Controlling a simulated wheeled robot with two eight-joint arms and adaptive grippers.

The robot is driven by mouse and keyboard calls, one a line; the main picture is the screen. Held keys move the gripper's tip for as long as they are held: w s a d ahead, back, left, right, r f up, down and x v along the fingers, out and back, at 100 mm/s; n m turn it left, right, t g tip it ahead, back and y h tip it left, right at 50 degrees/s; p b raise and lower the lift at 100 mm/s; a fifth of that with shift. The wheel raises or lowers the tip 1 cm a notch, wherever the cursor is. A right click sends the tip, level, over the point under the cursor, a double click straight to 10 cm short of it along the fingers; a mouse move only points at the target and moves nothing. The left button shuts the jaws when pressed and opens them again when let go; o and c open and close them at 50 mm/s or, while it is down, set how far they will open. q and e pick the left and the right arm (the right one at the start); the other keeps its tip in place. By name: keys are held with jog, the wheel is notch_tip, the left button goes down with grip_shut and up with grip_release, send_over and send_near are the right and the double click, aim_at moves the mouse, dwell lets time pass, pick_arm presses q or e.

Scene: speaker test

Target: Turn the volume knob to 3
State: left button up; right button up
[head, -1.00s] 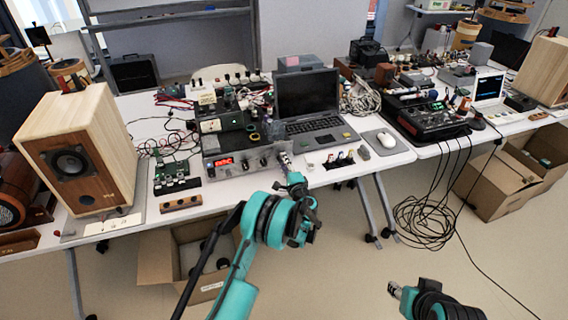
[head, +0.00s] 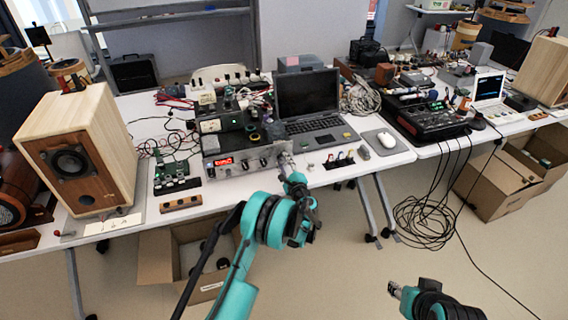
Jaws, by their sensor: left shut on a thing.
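A silver amplifier box (head: 236,165) with a red lit display (head: 223,161) and several knobs on its front stands at the table's front edge. My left gripper (head: 285,159) is at the right end of its front panel, shut on a knob there. The fingers hide that knob, so its pointer and any scale marks cannot be read. My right gripper (head: 394,288) hangs low over the floor at the lower right, away from the table. Its fingers are too small to judge.
A wooden speaker (head: 85,150) stands on the left, with a green circuit board (head: 172,170) beside it. A laptop (head: 312,105) and a mouse (head: 386,140) are to the right. Small plugs in a holder (head: 340,160) sit near the front edge.

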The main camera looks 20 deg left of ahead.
dwell(0.3)
pick_arm(q)
jog(key=o, duration=1.2)
jog(key=shift+c, duration=0.2)
jog(key=v, duration=1.2)
jog(key=s+a+r+n+g+h, duration=0.2)
jog(key=s+a+r+n+g, duration=0.1)
jog(key=s+r+n, duration=0.25)
jog(key=s+a+r+n+g+h, duration=0.1)
jog(key=s+a+r+n+g, duration=0.1)
jog(key=s+a+r+n, duration=0.35)
jog(key=s+d+n+g+h, duration=0.1)
jog(key=s+d+n+h, duration=0.2)
jog(key=s, duration=1)
jog(key=s+d+r+n+g+h, duration=0.1)
jog(key=s+d+n+h, duration=0.3)
jog(key=s, duration=0.9)
jog(key=shift+s+d+r+g, duration=0.2)
jog(key=shift+d+g, duration=0.1)
jog(key=shift+g, duration=0.1)
